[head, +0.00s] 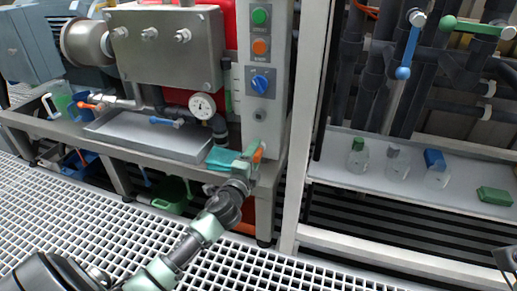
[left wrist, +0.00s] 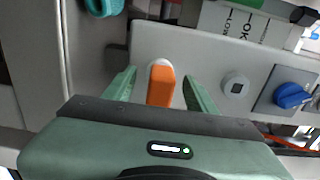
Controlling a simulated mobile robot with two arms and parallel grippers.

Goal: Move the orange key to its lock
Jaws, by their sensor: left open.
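The orange key (head: 258,155) sits low on the front of the grey control panel (head: 262,90). In the left wrist view the orange key (left wrist: 161,88) stands out from a round pale fitting. My left gripper (head: 247,158) is open at the panel's lower end. In the left wrist view its green fingers (left wrist: 159,77) stand on either side of the key, with a gap at each side. A round fitting with a dark square centre (left wrist: 237,86) is on the panel beside the key; it also shows in the head view (head: 260,115). I cannot tell whether this is the lock.
A blue rotary switch (head: 260,83) and orange (head: 260,46) and green buttons (head: 260,16) are higher on the panel. A pressure gauge (head: 202,106) and a metal tray (head: 150,136) are to the left. A white shelf (head: 330,168) with several bottles is to the right.

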